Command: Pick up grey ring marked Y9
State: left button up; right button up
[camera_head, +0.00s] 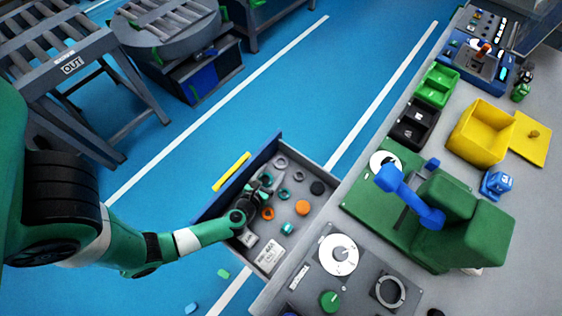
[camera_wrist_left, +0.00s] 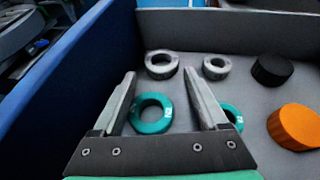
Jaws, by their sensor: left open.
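Two grey rings lie on the drawer floor in the left wrist view: a left one (camera_wrist_left: 161,74) straight ahead of my left gripper and a smaller-looking one (camera_wrist_left: 214,75) to its right. I cannot read a Y9 mark on either. Grey rings also show in the head view, one near the drawer's far corner (camera_head: 281,167). My left gripper (camera_wrist_left: 160,72) is open and empty, reaching low into the drawer. A teal ring (camera_wrist_left: 152,128) shows between its fingers, apparently below them. A second teal ring (camera_wrist_left: 233,117) is partly hidden by the right finger.
The open drawer (camera_head: 309,163) has raised walls, with a blue wall (camera_wrist_left: 75,60) close on the left. A black disc (camera_wrist_left: 272,70), an orange disc (camera_wrist_left: 297,126) and a white labelled box (camera_head: 268,252) lie inside. The workbench (camera_head: 350,205) stands to the right.

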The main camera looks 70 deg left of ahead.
aim_at(279, 164)
pick_arm(q)
jog(key=shift+w+a+f, duration=0.15)
jog(key=shift+w+a, duration=0.05)
jog(key=shift+w, duration=0.05)
jog(key=b+x, duration=0.1)
jog(key=x, duration=0.3)
jog(key=shift+w+a+b, duration=0.1)
jog(key=shift+w+b, duration=0.15)
jog(key=shift+b, duration=0.1)
jog(key=shift+s+f, duration=0.1)
jog(key=c, duration=1)
notch_tip(279, 164, up, 18)
jog(key=p, duration=1.4)
jog(key=shift+p, duration=0.3)
